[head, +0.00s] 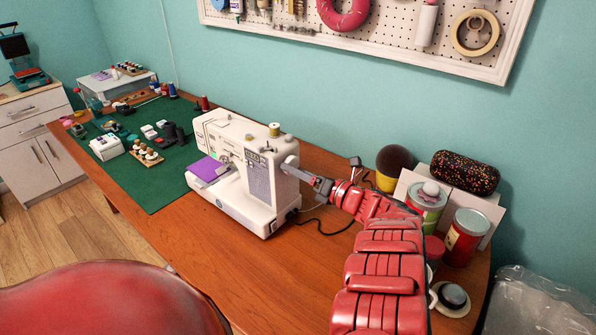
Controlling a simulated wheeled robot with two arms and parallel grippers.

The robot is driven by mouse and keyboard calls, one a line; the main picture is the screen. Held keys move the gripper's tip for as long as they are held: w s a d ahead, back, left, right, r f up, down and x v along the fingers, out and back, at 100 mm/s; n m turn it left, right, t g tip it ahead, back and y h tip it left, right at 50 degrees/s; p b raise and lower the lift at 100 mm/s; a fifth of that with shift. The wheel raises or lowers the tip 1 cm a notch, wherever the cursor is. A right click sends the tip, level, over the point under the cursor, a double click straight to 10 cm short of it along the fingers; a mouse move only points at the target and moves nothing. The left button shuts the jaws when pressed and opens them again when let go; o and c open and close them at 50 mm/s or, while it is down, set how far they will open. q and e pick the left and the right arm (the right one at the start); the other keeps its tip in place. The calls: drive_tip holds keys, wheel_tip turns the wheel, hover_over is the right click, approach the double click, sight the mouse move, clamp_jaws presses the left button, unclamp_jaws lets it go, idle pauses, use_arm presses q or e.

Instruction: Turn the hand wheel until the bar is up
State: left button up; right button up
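The white sewing machine (231,145) stands on the wooden table with its right end toward my arm. Its hand wheel (291,161) is on that right end, partly covered by my gripper. The bar is at the machine's left end, above the purple cloth (208,169). Its height cannot be made out. My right gripper is not in view.
A green mat (152,188) with small sewing items covers the table's left part. Tins (466,238), a dark patterned case (465,173) and a pincushion stand close right of my arm. The table front (240,275) is clear.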

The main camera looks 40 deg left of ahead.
use_arm(q)
drive_tip(key=o, duration=0.3)
drive_tip(key=shift+d, duration=0.1)
drive_tip(key=d+b, duration=0.3)
drive_tip(key=d, duration=1.4)
drive_tip(key=shift+d, duration=0.15)
drive_tip(key=shift+s, duration=0.1)
